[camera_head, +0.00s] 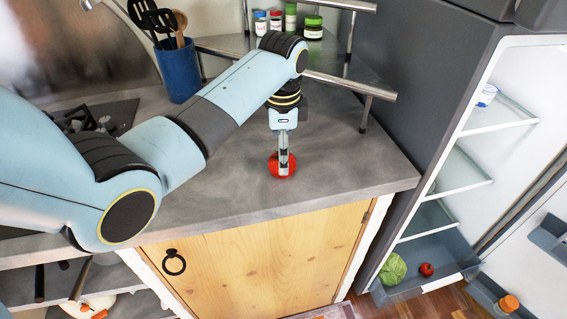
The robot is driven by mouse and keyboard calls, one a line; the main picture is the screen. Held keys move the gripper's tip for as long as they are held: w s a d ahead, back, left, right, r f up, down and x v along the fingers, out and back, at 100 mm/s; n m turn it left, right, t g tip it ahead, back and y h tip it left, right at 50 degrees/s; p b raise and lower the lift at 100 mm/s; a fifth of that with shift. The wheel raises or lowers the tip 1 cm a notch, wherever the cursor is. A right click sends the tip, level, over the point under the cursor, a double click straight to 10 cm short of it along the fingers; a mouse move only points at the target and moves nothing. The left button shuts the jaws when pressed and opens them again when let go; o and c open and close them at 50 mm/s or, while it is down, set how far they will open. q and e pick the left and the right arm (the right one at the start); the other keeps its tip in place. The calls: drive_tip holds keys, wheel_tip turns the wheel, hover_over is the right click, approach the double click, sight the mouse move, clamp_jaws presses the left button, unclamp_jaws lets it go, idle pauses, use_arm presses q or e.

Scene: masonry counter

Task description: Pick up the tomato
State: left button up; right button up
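A red tomato (273,166) sits on the grey counter near its front edge, under my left gripper. My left gripper (283,168) points down, and its fingers overlap the middle of the tomato. The fingers are seen edge-on, so I cannot tell whether they are apart or closed on it. Part of the tomato is hidden behind them. A second, smaller-looking red tomato (426,269) lies in the bottom bin of the open fridge. My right gripper is not in view.
The counter (340,165) is clear right of the tomato. A metal rack (338,82) with jars (313,27) and a blue utensil holder (178,70) stand behind. The open fridge (480,160) is at right, with a green cabbage (393,269) inside.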

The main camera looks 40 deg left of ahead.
use_arm(q)
wheel_tip(320, 180, down, 5)
drive_tip(key=shift+w+a+r, duration=0.1)
drive_tip(key=shift+w+r, duration=0.05)
drive_tip(key=shift+r, duration=0.05)
drive_tip(key=shift+c, duration=0.5)
drive_tip(key=c, duration=1.2)
drive_tip(key=shift+c, duration=0.2)
drive_tip(key=shift+r, duration=0.15)
